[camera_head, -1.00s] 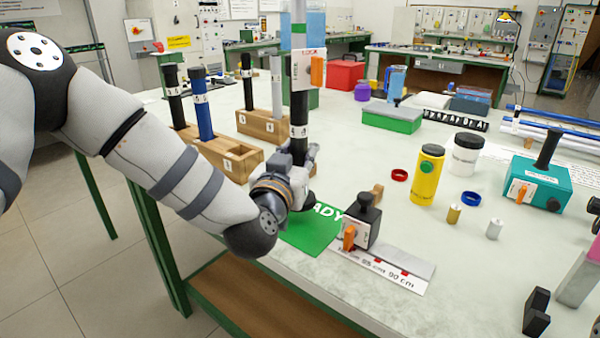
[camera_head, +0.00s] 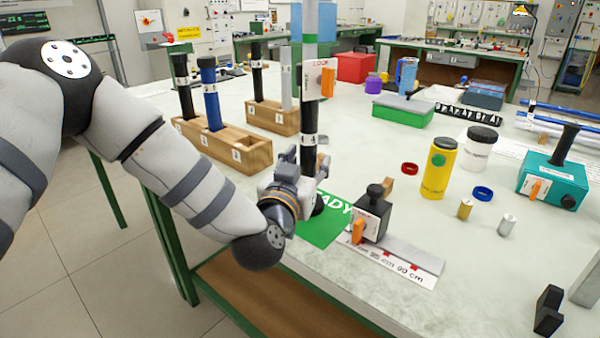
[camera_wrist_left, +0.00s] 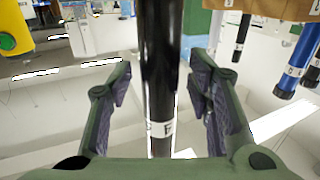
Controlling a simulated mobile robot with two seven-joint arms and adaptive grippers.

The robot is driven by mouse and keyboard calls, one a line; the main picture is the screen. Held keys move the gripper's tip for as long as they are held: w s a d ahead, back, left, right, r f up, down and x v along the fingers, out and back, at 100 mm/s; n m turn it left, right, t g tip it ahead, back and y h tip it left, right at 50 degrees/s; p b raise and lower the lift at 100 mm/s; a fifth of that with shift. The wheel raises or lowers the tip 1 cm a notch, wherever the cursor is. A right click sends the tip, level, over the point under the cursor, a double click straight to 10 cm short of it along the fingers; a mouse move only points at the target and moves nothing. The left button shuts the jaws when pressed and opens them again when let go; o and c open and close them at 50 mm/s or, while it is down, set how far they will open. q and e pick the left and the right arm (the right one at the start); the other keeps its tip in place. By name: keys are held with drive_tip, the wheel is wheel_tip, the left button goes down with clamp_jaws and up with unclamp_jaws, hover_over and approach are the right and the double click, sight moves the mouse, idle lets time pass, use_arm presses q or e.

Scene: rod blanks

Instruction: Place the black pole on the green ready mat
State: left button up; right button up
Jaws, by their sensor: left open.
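The black pole (camera_head: 309,122) stands upright at the table's near left, with a white band low on it. My left gripper (camera_head: 306,165) is around its lower part, with its fingers spread. In the left wrist view, the pole (camera_wrist_left: 160,75) runs between the two open fingers (camera_wrist_left: 166,100), with a visible gap on each side. The green ready mat (camera_head: 322,232) lies beneath and beside the gripper. A dark end shows at the mat by the gripper, but the pole's exact contact is partly hidden. My right gripper is not in view.
Wooden racks (camera_head: 243,158) with black, blue and grey poles stand behind left. A black clamp block (camera_head: 371,218) with an orange lever and a ruler plate (camera_head: 400,268) adjoin the mat. A yellow bottle (camera_head: 438,170) and teal box (camera_head: 550,178) stand right.

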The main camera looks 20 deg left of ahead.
use_arm(q)
drive_tip(key=s, duration=1.1)
drive_tip(key=shift+s+d+p, duration=0.15)
drive_tip(key=shift+d+p, duration=0.05)
drive_tip(key=shift+p, duration=0.25)
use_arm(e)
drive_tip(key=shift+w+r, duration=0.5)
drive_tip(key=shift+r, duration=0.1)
